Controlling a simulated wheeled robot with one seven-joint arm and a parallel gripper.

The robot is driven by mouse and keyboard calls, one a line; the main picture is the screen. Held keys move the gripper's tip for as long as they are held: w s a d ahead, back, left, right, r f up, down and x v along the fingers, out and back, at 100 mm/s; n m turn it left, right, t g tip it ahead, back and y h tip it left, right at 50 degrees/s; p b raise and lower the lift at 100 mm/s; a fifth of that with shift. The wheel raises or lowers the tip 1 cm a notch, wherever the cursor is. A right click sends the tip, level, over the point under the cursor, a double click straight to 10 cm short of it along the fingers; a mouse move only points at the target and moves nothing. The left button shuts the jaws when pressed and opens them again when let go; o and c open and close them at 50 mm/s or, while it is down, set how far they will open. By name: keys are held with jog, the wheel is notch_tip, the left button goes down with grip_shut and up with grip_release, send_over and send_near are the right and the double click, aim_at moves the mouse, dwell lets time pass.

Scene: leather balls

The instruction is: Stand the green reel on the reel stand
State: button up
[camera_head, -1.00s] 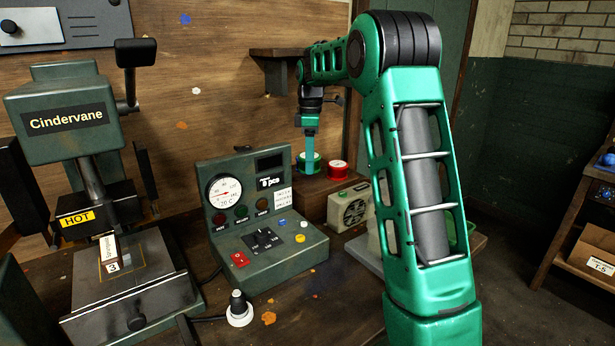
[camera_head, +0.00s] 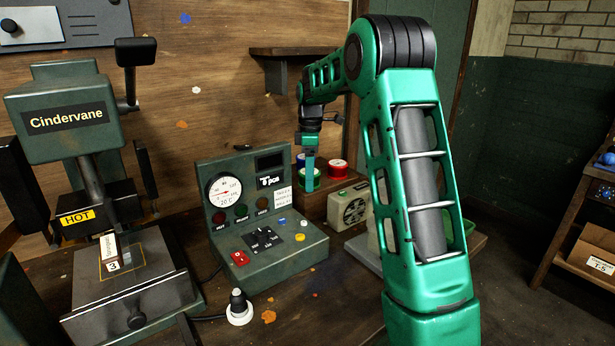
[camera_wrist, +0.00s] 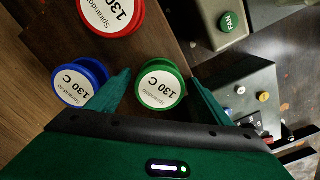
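The green reel (camera_wrist: 160,86) has a white "130 C" label and sits between the two fingers of my gripper (camera_wrist: 160,80), which appear to touch its rim on both sides. In the head view the green reel (camera_head: 316,182) is partly hidden behind my gripper (camera_head: 309,186), at the front left of a brown wooden stand (camera_head: 316,207). Whether its base touches the stand is hidden. A blue reel (camera_wrist: 80,82) and a red reel (camera_wrist: 110,12) stand on the brown top. They also show in the head view, blue (camera_head: 300,160) and red (camera_head: 337,170).
A control box with a dial (camera_head: 260,230) stands left of the stand, and a beige fan unit (camera_head: 352,208) to its right. A Cindervane press (camera_head: 65,120) marked HOT is at the left. A wall shelf (camera_head: 290,52) hangs above and behind.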

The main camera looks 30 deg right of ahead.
notch_tip(320, 180, up, 12)
jog(key=shift+r, duration=0.15)
dwell(0.7)
dwell(0.4)
jog(key=s+a+f+m+t, duration=0.1)
jog(key=s+a+f+m, duration=0.4)
jog(key=s, duration=0.4)
jog(key=s+a+f+m+t, duration=0.2)
jog(key=s+a+f, duration=0.1)
jog(key=s+a, duration=0.5)
jog(key=s+a+f+m+t, duration=0.1)
jog(key=s+a+f+m, duration=0.35)
jog(key=s, duration=0.45)
jog(key=s+d+f+m+g, duration=0.1)
jog(key=s+d+m+g, duration=0.1)
jog(key=s+d, duration=0.3)
jog(key=s+d+f+m+g, duration=0.1)
jog(key=s+d+m, duration=0.3)
jog(key=s, duration=0.8)
jog(key=shift+s+d+g, duration=0.35)
jog(key=shift+d+g, duration=0.15)
jog(key=shift+d, duration=0.55)
